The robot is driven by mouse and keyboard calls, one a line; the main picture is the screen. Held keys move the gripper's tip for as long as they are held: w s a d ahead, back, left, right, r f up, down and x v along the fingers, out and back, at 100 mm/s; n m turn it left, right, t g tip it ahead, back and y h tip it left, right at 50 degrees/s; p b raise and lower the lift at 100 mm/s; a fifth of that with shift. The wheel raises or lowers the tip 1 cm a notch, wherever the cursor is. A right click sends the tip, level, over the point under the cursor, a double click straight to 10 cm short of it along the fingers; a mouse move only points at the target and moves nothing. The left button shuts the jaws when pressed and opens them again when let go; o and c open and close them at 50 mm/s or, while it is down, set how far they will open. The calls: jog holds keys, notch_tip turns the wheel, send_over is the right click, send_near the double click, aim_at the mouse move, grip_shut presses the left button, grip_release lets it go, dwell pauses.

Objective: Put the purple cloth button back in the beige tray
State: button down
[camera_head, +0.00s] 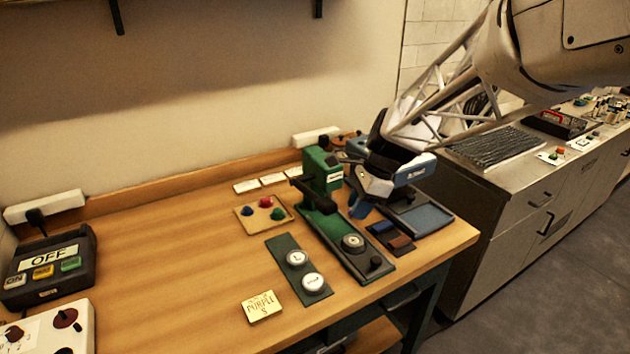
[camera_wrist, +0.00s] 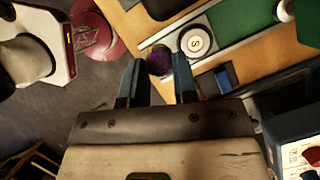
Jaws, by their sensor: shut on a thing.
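The purple cloth button (camera_wrist: 158,60) is a small dark purple round thing between my fingertips in the wrist view. My gripper (camera_wrist: 158,68) is shut on it. In the head view my gripper (camera_head: 361,208) is over the right part of the table, beside the green press (camera_head: 326,180), and I cannot make out the button there. The beige tray (camera_head: 250,219) lies left of the press, with a blue, a red and a green button on it. The tray is clear of my gripper.
The press's long green base (camera_head: 330,228) carries a round die (camera_head: 353,242). A dark green plate (camera_head: 284,258) with two white discs lies in front of the tray. A yellow note (camera_head: 261,307) reads purple, S. A control box (camera_head: 48,265) stands far left.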

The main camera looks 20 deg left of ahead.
jog(key=w+a+r+n+g+h, duration=0.1)
jog(key=w+a+r+n+h, duration=0.1)
jog(key=w+a+r+n, duration=0.9)
jog(key=s+a+f+m, duration=0.1)
jog(key=s+a+f, duration=0.1)
jog(key=s+f, duration=0.2)
jog(key=s+a+f+m, duration=0.1)
jog(key=s+a+f, duration=0.2)
jog(key=f, duration=0.8)
jog(key=s+a+f+m, duration=0.2)
jog(key=s+a+f, duration=0.1)
jog(key=s+f, duration=0.4)
jog(key=shift+s+a+f, duration=0.1)
jog(key=shift+a+f, duration=0.05)
jog(key=shift+a, duration=0.05)
jog(key=shift+a, duration=0.1)
send_over(259, 224)
jog(key=shift+w+d+f, duration=0.2)
jog(key=shift+f, duration=0.15)
jog(key=shift+w+d+f, duration=0.15)
jog(key=shift+f, duration=0.2)
jog(key=shift+f, duration=0.1)
jog(key=shift+f, duration=1.65)
jog(key=shift+f, duration=0.15)
